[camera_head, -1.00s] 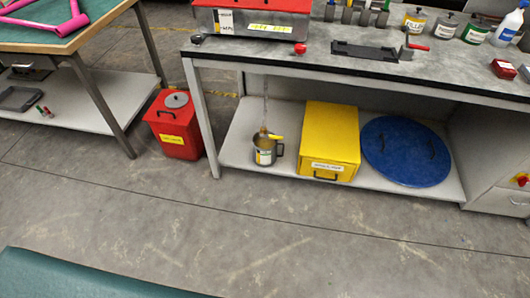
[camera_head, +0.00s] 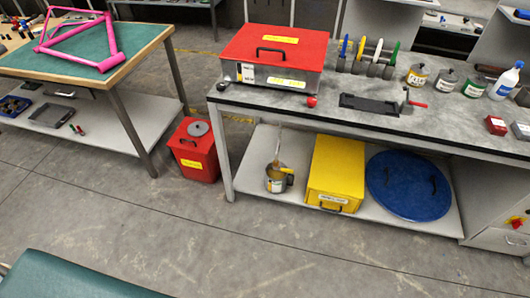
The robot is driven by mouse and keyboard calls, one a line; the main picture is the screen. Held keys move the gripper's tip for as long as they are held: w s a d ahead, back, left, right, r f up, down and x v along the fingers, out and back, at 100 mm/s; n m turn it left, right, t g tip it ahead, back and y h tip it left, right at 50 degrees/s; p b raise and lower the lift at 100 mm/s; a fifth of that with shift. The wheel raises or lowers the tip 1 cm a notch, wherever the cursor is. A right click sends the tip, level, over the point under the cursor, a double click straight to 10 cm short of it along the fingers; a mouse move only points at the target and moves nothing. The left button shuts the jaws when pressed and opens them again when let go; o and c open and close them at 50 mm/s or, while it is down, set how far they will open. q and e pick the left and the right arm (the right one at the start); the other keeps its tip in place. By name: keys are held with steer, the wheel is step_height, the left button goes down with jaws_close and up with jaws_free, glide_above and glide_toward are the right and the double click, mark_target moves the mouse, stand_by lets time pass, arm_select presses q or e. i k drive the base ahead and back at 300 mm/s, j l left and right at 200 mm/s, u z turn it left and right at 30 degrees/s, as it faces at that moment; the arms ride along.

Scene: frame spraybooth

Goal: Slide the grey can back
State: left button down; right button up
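Several small labelled cans stand in a row at the back right of the grey workbench (camera_head: 300,103). One has a yellowish top and a white label (camera_head: 418,75). Beside it is a greyish can (camera_head: 447,80), and right of that a can with green on it (camera_head: 475,86). I cannot tell for certain which is the task's grey can. A metal pot with a handle (camera_head: 276,182) and a stick in it stands on the shelf below. Neither of my grippers is in view.
The floor in front (camera_head: 210,230) is clear.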

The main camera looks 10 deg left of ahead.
mark_target(276, 181)
steer(key=i+j+u, duration=0.1)
steer(key=j, duration=0.25)
steer(key=i+j, duration=0.25)
steer(key=i+j+u, duration=0.15)
steer(key=j, duration=0.25)
